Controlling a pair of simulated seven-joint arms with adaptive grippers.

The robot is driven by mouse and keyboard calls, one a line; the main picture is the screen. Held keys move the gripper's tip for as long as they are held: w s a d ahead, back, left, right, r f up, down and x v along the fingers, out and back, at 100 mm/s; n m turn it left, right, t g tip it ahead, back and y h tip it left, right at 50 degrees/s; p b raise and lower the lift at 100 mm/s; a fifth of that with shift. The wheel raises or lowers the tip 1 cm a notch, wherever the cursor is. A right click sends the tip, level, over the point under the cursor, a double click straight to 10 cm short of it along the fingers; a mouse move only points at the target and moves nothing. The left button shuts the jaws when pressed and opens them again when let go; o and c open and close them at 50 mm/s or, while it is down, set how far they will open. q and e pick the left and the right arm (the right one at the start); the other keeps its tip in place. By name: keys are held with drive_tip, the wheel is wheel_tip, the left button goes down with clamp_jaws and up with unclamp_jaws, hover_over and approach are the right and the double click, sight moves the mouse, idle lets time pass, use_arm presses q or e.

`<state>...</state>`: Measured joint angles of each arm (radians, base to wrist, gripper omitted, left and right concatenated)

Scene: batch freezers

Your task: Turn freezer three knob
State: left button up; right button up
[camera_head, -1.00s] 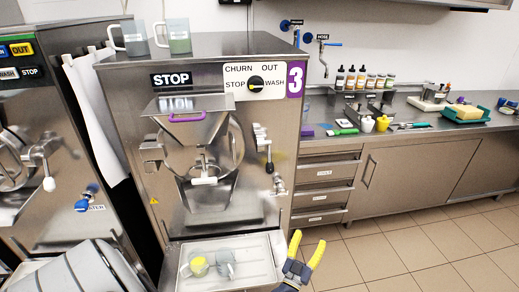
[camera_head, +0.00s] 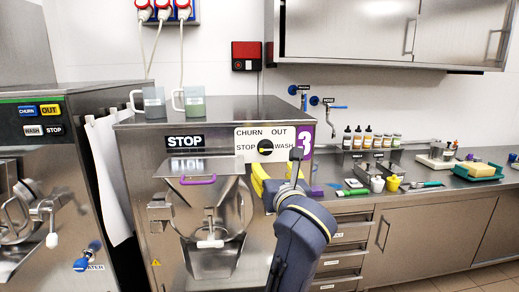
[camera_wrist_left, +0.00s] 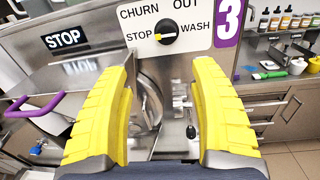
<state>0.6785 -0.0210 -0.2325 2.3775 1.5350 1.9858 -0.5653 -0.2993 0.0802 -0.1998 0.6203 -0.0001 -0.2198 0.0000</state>
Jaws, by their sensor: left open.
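The freezer three knob (camera_head: 265,147) is a round black dial on a white label plate at the front's upper right. In the left wrist view the knob (camera_wrist_left: 166,32) has a yellow mark at its lower left, toward STOP. CHURN, OUT and WASH are printed around it. My left gripper (camera_head: 264,179) is just below the knob in the head view, its yellow fingers partly hidden by its own wrist. In the left wrist view its fingers (camera_wrist_left: 160,72) stand wide apart with nothing between them, and the knob shows beyond and above. My right gripper is not in view.
A hopper with a purple handle (camera_head: 198,180) projects from the freezer front, left of my gripper. Two mugs (camera_head: 188,101) stand on the freezer's top. Another freezer (camera_head: 60,180) stands at the left. A counter with bottles (camera_head: 368,138) runs to the right.

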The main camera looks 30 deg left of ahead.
sight(266, 148)
use_arm(q)
drive_tip(key=shift+t+h, duration=0.4)
drive_tip(key=shift+h, duration=0.1)
drive_tip(key=x, duration=1.1)
drive_tip(key=r+x, duration=0.1)
drive_tip(key=x, duration=0.4)
drive_tip(key=shift+w+a, duration=0.1)
drive_tip(key=shift+w, duration=0.25)
drive_tip(key=shift+o, duration=0.2)
drive_tip(key=c, duration=1.3)
